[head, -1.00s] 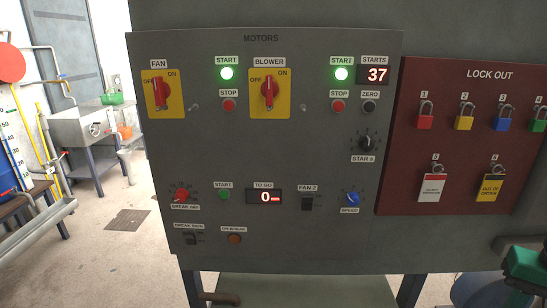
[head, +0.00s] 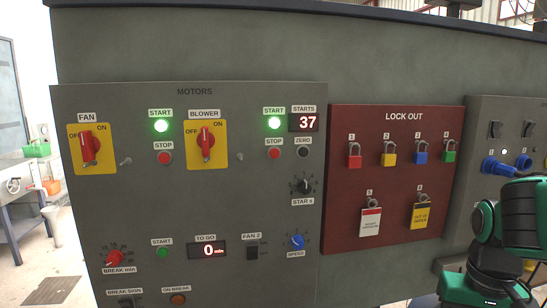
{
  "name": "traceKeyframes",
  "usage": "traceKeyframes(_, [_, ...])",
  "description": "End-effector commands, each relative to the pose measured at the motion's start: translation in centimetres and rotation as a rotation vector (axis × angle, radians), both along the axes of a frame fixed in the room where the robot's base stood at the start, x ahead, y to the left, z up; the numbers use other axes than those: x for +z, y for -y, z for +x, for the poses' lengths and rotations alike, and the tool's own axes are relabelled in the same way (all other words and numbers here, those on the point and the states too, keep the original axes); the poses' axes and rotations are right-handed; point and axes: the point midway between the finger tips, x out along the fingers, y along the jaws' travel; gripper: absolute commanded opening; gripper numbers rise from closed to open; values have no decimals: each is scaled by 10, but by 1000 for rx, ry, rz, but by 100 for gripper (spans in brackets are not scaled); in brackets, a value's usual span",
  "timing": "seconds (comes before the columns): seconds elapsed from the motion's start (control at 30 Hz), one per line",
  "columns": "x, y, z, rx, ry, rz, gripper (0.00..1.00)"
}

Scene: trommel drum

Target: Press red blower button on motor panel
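The motor panel (head: 190,210) is grey and fills the left and middle of the head view. The blower's red stop button (head: 273,154) sits below its lit green start light (head: 274,123), right of the blower's red switch (head: 206,141) on a yellow plate. A like red stop button (head: 164,158) sits under the fan's lit green start light (head: 161,125). The starts display reads 37. Nothing covers the blower button. My green and black arm shows at the lower right, well away from the button. My gripper is not in view.
A dark red lock out board (head: 340,220) with coloured padlocks and two tags adjoins the panel on the right. Further right is another grey panel (head: 480,120) with switches and blue fittings (head: 489,166), partly behind my arm. A sink and bench stand far left.

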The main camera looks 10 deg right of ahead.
Motion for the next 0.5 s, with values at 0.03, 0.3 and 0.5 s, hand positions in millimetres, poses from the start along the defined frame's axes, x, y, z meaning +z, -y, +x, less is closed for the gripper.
traceKeyframes(0.03, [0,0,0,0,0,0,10])
traceKeyframes(0.3, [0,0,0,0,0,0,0])
traceKeyframes(0.5, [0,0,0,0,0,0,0])
